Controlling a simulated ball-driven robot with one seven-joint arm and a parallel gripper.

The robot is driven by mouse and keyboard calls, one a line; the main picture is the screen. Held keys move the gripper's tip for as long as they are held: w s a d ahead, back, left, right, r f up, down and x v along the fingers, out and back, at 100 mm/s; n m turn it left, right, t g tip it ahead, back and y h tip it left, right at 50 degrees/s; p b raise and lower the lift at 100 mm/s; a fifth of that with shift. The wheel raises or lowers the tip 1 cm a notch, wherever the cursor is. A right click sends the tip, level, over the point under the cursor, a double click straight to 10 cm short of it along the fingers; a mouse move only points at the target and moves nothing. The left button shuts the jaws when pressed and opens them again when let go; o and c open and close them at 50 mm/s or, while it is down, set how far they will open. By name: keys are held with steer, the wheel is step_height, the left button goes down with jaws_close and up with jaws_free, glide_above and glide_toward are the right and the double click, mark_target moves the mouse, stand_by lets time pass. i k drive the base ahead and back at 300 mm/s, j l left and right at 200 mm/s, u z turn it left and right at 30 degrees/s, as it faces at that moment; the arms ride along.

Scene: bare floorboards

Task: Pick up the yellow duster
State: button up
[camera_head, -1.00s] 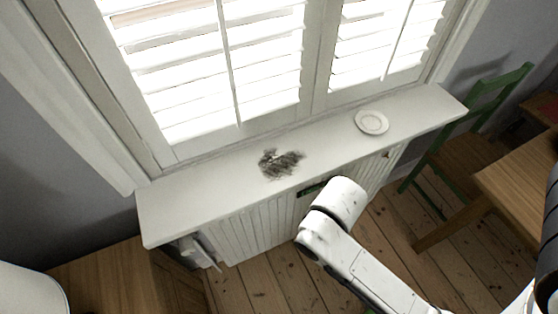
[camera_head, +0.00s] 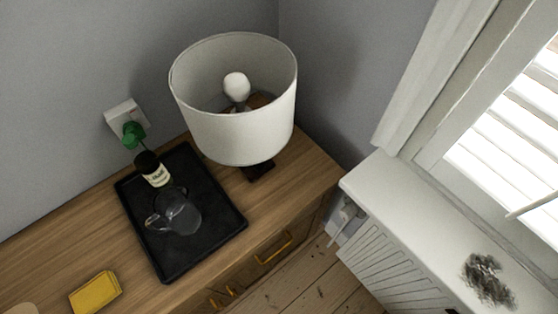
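The yellow duster (camera_head: 95,293) lies on the wooden cabinet top (camera_head: 50,248), at the lower left of the view. It looks like a small yellow block with a darker edge along its side. Nothing covers it. My gripper is not in view, so I cannot see its state or its distance from the duster.
Right of the duster, a black tray (camera_head: 215,236) holds a dark bottle (camera_head: 153,170) and a glass jug (camera_head: 178,212). A white-shaded lamp (camera_head: 240,128) stands behind. Bare cabinet top surrounds the duster.

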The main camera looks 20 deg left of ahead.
mark_target(92, 295)
steer(key=l+u, duration=0.15)
steer(key=u, duration=2.95)
